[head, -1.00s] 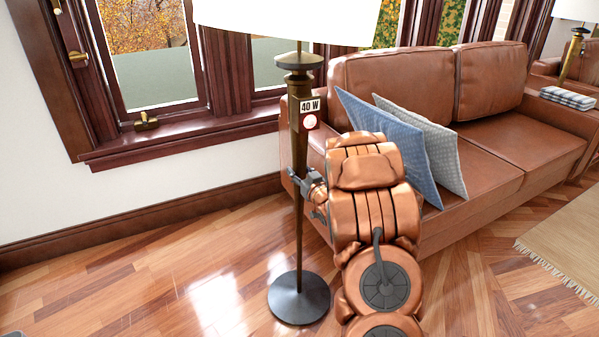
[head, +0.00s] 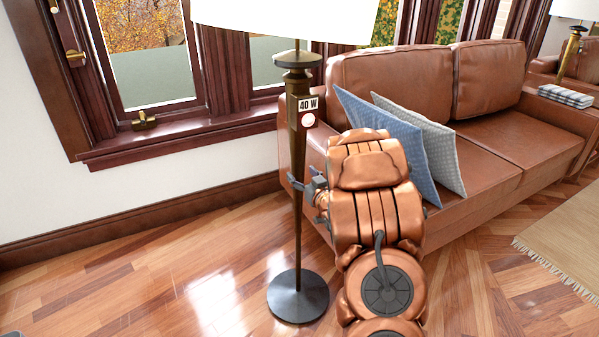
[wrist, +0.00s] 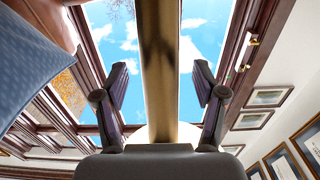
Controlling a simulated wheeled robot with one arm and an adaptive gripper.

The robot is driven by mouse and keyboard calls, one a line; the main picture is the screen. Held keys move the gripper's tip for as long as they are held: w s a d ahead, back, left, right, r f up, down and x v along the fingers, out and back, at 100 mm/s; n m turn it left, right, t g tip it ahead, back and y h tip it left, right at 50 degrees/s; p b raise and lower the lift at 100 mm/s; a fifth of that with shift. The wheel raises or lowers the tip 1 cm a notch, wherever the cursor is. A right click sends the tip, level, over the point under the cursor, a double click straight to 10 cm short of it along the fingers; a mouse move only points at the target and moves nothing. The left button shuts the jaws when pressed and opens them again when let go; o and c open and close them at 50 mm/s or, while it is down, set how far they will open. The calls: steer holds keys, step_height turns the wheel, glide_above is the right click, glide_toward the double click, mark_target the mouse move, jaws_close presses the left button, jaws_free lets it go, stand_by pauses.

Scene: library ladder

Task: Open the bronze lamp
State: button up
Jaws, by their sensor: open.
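The bronze lamp is a floor lamp with a slim bronze pole (head: 298,230), a white shade (head: 285,18) and a round dark base (head: 298,297). It stands upright in front of the sofa's left end. My gripper (head: 300,185) is at the pole below the button. In the wrist view, my gripper (wrist: 161,85) is open, with a finger on each side of the pole (wrist: 159,60). Neither finger visibly presses on it.
A brown leather sofa (head: 500,140) with a blue cushion (head: 395,140) and a grey cushion (head: 440,150) stands close behind and right of my arm. A window sill (head: 190,140) runs along the left wall.

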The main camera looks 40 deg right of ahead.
steer(key=s, duration=0.4)
steer(key=shift+s+a, duration=0.1)
steer(key=shift+a, duration=0.2)
steer(key=shift+a+r+p, duration=0.1)
steer(key=shift+r+p, duration=0.2)
steer(key=g+h+p, duration=0.1)
steer(key=g+p, duration=0.9)
steer(key=p, duration=0.4)
glide_toward(301, 172)
steer(key=s+a+r, duration=0.6)
steer(key=a+r, duration=0.1)
steer(key=a, duration=0.1)
steer(key=s+a+r+g+y+p, duration=0.1)
steer(key=s+a+r+g+p, duration=0.2)
steer(key=s+a, duration=0.4)
steer(key=s+a+r+n+g+y+p, duration=0.1)
steer(key=s+a+r+g+p, duration=0.2)
steer(key=s, duration=1)
steer(key=s+a+r+n+g+y+p, duration=0.1)
steer(key=s+a+r+g+y+p, duration=0.1)
steer(key=s+a+r+p, duration=0.5)
steer(key=s+a+r+g, duration=0.1)
steer(key=s+a+r, duration=0.2)
steer(key=s+a, duration=0.1)
steer(key=shift+a+r+g+p, duration=0.3)
steer(key=shift+a+r+p, duration=0.1)
